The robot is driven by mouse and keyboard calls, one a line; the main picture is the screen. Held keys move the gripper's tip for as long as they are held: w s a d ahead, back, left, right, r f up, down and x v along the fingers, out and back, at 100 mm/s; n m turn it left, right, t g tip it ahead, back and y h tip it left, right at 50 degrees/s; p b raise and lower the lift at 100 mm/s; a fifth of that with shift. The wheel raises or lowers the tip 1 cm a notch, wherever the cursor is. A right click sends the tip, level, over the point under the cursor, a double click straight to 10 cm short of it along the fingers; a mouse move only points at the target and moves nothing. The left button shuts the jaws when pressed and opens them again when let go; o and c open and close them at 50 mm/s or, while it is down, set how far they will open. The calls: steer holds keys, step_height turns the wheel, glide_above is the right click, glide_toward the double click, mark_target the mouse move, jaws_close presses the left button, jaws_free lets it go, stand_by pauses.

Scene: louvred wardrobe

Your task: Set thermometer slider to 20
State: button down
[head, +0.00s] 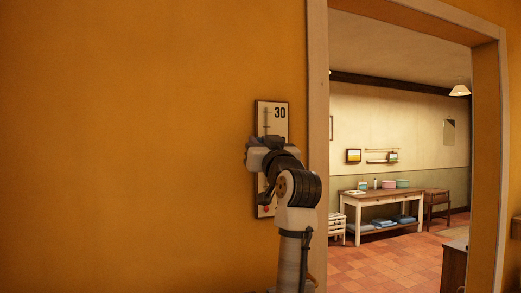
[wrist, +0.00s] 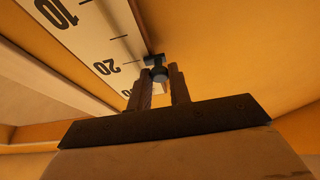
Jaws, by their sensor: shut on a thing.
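The thermometer (head: 264,119) is a pale upright board on the orange wall, with 30 printed near its top; my arm covers its middle. In the wrist view, the thermometer board (wrist: 88,40) runs diagonally, with 10 and 20 readable and another number partly hidden by my gripper. The slider (wrist: 156,61) is a small dark knob at the board's edge, roughly in line with the tick beside 20. My gripper (wrist: 164,76) is shut on this knob, one finger on each side. In the head view, my gripper (head: 266,143) is in front of the board; its fingertips are hard to see.
A wooden door frame (head: 317,90) stands close to the right of the thermometer. Through the doorway are a white table (head: 353,207) with boxes and a tiled floor (head: 385,268). The orange wall (head: 120,140) to the left is bare.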

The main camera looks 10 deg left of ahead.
steer(key=c, duration=1.3)
jaws_free()
steer(key=shift+b+v, duration=3.3)
steer(key=shift+v, duration=3.65)
